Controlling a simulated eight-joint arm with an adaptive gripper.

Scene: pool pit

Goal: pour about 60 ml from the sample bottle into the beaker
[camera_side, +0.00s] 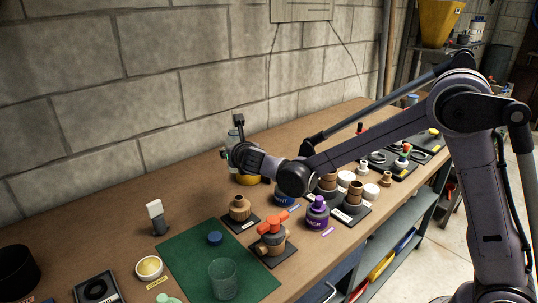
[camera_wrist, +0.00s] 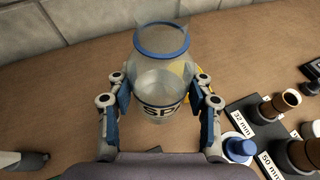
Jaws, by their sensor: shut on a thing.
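The sample bottle (camera_wrist: 161,65) is clear, with a blue ring near its open top and a label reading "SPA", partly cut off. My gripper (camera_wrist: 160,90) is shut on it, one finger on each side. In the side view the bottle (camera_side: 233,134) is small and partly hidden by my gripper (camera_side: 238,144), near the wall and behind the green mat. It looks roughly upright there. A liquid surface seems to show inside it. The clear beaker (camera_side: 223,279) stands on the green mat (camera_side: 185,262) at the front and looks empty. The beaker is not in the wrist view.
A blue cap (camera_side: 215,238) lies on the mat behind the beaker. An orange-handled valve (camera_side: 272,235) stands right of the mat, and a purple-capped bottle (camera_side: 317,213) beyond it. Several fittings crowd the right bench.

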